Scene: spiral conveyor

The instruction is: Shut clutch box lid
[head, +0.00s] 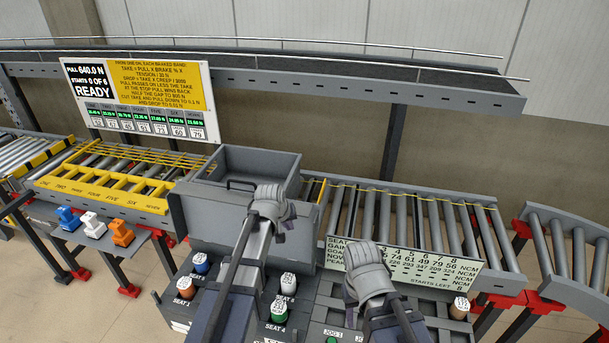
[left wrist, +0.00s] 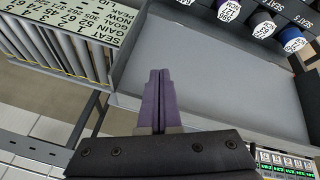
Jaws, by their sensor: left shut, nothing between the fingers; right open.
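The grey clutch box (head: 245,235) stands in the middle of the head view, at the near side of the conveyor. Its upper, tray-like part (head: 263,163), which looks like the lid, has a raised rim and a dark handle and appears open. My left gripper (head: 284,229) is in front of the box's right half, shut and empty. In the left wrist view its purple fingers (left wrist: 160,75) are together over a flat grey rimmed panel (left wrist: 215,115); I cannot tell whether they touch it. My right gripper (head: 350,295) is open and empty at the lower right, apart from the box.
A label plate (head: 405,263) lies right of the box. Blue, white and orange pieces sit on a side shelf (head: 70,233). A sign board (head: 150,95) stands behind, and a rail (head: 400,85) crosses above.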

